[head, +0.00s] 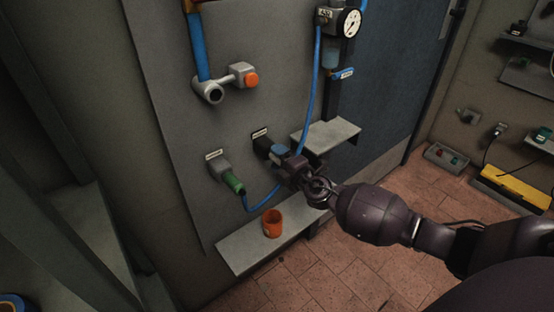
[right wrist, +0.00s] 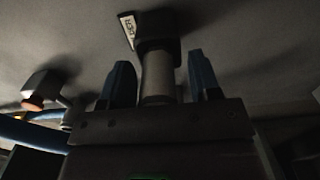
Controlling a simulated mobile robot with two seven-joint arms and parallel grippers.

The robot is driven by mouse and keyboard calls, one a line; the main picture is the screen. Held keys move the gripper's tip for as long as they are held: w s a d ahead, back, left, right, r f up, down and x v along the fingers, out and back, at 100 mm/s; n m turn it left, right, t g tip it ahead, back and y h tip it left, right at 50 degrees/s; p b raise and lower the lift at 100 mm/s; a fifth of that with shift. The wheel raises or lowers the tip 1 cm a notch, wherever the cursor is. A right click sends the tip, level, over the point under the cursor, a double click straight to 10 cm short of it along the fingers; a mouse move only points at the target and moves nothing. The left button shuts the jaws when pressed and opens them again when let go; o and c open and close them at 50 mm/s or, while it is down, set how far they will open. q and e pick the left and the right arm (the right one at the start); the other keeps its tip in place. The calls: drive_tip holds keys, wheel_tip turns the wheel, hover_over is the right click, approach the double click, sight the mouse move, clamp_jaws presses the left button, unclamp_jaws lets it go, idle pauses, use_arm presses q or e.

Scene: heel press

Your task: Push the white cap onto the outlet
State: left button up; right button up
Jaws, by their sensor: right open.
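In the right wrist view a pale cylinder, apparently the white cap (right wrist: 157,80), stands against a dark block with a label, the outlet (right wrist: 156,28). I cannot tell how far the cap sits on it. In the head view the dark outlet block (head: 262,146) is on the grey panel, and my gripper hides the cap. My right gripper (head: 283,155) is open in front of the outlet. In the right wrist view its blue fingers (right wrist: 162,78) stand on either side of the cap, with gaps visible. My left gripper is not in view.
A green-ended fitting (head: 234,184) with a blue hose is left of my gripper. An orange cup (head: 272,223) stands on the lower shelf (head: 240,252). A grey ledge (head: 333,134) juts out to the right. An orange-ended fitting (head: 251,79) is above.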

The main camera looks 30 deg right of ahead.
drive_tip(key=shift+w+r, duration=0.15)
drive_tip(key=shift+w, duration=0.1)
drive_tip(key=shift+w+r, duration=0.1)
drive_tip(key=shift+r, duration=0.3)
idle(1.2)
clamp_jaws()
drive_tip(key=shift+f, duration=0.15)
drive_tip(key=shift+s+d+f, duration=0.1)
drive_tip(key=shift+s+f, duration=0.05)
drive_tip(key=shift+s, duration=0.5)
drive_tip(key=shift+s+f, duration=0.1)
drive_tip(key=shift+s, duration=0.55)
drive_tip(key=shift+s+d, duration=0.15)
drive_tip(key=shift+s, duration=0.65)
drive_tip(key=shift+s+d, duration=0.1)
drive_tip(key=shift+s, duration=0.7)
drive_tip(key=shift+s, duration=0.15)
drive_tip(key=shift+s+d+b, duration=0.15)
drive_tip(key=shift+s, duration=0.8)
drive_tip(key=shift+s+d+b, duration=0.15)
drive_tip(key=shift+s, duration=0.75)
